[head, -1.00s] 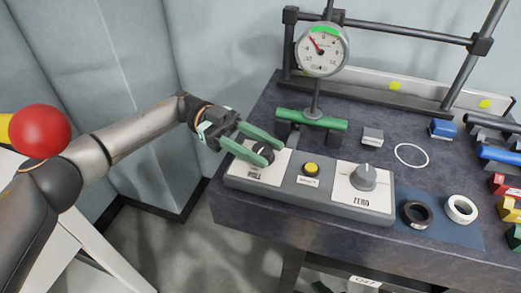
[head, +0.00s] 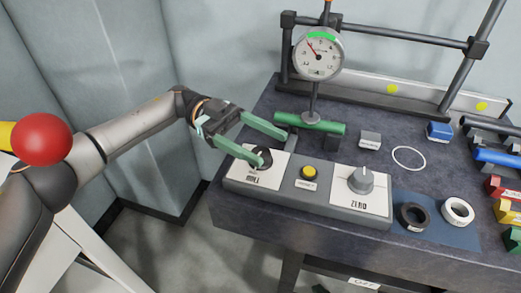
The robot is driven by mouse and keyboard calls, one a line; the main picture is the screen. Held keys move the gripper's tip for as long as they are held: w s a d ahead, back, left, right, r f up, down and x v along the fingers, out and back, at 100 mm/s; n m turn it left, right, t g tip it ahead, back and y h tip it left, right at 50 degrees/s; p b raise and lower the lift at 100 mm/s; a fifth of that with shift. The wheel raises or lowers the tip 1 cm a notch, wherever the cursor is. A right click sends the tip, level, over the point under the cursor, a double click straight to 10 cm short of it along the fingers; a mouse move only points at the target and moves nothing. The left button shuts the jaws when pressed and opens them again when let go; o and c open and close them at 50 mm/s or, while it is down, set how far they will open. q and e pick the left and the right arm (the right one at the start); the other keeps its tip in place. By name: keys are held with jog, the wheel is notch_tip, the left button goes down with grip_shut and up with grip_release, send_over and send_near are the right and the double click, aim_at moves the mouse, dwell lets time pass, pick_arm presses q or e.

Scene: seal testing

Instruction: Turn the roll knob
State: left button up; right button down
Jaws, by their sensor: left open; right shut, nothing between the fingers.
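The roll knob (head: 264,154) is a dark round knob on the white left plate of the grey control box. The printing on that plate is hard to read. My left gripper (head: 273,148) reaches in from the left with long green fingers spread wide. One fingertip is at the near left side of the knob and partly hides it. The other finger is beyond the knob, towards the green bar. I cannot tell whether the near finger touches the knob. My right gripper is not in view.
A yellow button (head: 309,171) and a grey ZERO knob (head: 361,180) sit right of the roll knob. A dial gauge (head: 318,54) stands behind on a post above a green bar (head: 322,127). Black (head: 413,216) and white (head: 458,211) rings lie at the right.

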pick_arm(q)
jog(key=s+r+p, duration=0.3)
jog(key=s+r, duration=0.7)
jog(key=s, duration=0.4)
jog(key=shift+r, duration=0.3)
